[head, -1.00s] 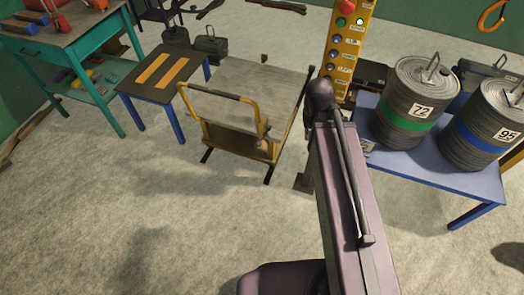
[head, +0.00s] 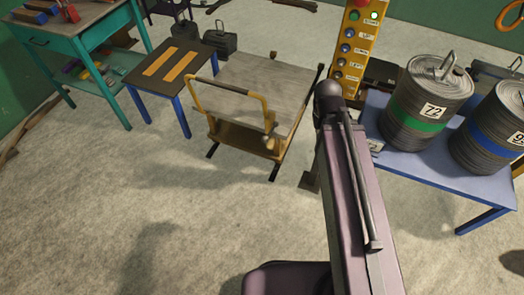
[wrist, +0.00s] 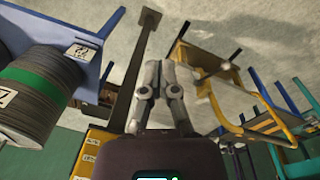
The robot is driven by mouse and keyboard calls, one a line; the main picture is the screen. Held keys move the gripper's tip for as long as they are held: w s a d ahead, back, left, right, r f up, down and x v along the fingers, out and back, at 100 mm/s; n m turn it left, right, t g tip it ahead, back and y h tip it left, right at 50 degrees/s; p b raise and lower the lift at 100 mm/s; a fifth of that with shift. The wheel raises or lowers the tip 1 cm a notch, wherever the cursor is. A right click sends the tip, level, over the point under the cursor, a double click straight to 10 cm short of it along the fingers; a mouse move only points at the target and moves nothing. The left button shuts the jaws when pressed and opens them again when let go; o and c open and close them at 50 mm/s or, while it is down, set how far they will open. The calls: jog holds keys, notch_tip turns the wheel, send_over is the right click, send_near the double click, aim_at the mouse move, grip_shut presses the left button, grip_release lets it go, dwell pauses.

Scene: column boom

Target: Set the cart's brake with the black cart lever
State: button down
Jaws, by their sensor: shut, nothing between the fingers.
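The cart (head: 262,85) has a grey deck and a yellow frame with a raised yellow handle, and stands on the floor mid-picture in the head view. A thin dark upright (head: 319,80) shows at its right edge; I cannot tell whether it is the black lever. In the wrist view the cart (wrist: 236,112) appears inverted, right of my gripper, with its yellow handle clearest.
A yellow control post (head: 352,50) with buttons stands right of the cart. A blue table (head: 455,168) holds heavy ringed drums (head: 428,105). A low striped table (head: 168,65) and a teal bench (head: 85,45) stand left. The floor in front is clear.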

jog(key=w+a+f+n+t+h+b, duration=0.2)
jog(key=a+f+n+t+h+b, duration=0.15)
jog(key=f+n+b, duration=0.6)
jog(key=w+a+f+n+t+h+b, duration=0.2)
jog(key=a+f+n+h+b, duration=0.25)
jog(key=f+b, duration=0.85)
jog(key=s+a+f+n+t+b, duration=0.1)
jog(key=a+f+n+t+b, duration=0.2)
jog(key=a+b, duration=0.6)
jog(key=s+a+f+n+t+b, duration=0.1)
jog(key=a+f+n+t+b, duration=0.3)
jog(key=b, duration=1.2)
jog(key=a+n+t, duration=0.3)
jog(key=a+n, duration=0.2)
jog(key=n, duration=0.1)
jog(key=shift+s+a+n+t+b, duration=0.2)
jog(key=shift+s+n+t+b, duration=0.1)
jog(key=shift+s+t, duration=0.1)
jog(key=shift+w+d, duration=0.15)
jog(key=shift+w, duration=0.05)
